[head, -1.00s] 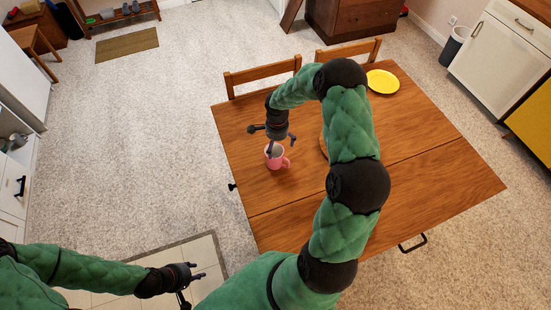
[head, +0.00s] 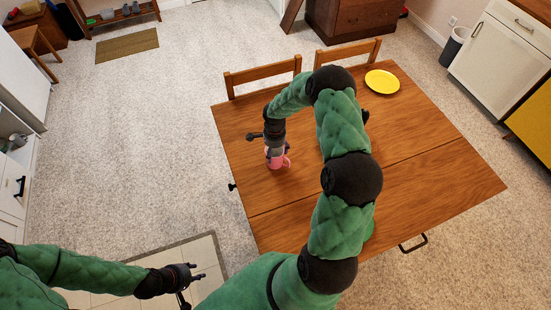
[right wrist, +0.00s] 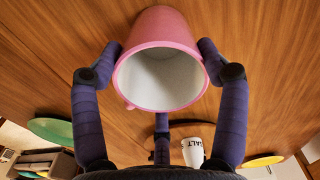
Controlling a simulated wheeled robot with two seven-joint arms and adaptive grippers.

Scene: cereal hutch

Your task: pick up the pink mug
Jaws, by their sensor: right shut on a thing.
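The pink mug (head: 277,163) stands on the wooden table near its left edge, white inside. My right gripper (head: 274,152) comes down over it from above. In the right wrist view, the fingers of my right gripper (right wrist: 160,75) press on opposite sides of the mug (right wrist: 160,22) near its rim, and a third finger shows below. The gripper is shut on the mug. Part of the mug is hidden by the gripper in the head view. My left gripper (head: 196,271) is empty, away from the table at lower left, with its fingers apart.
The table (head: 430,170) has a yellow plate (head: 382,81) at its far side, and two chairs stand behind it. The right wrist view shows a white salt shaker (right wrist: 193,153) and a green round thing (right wrist: 48,129). The table's front left is clear.

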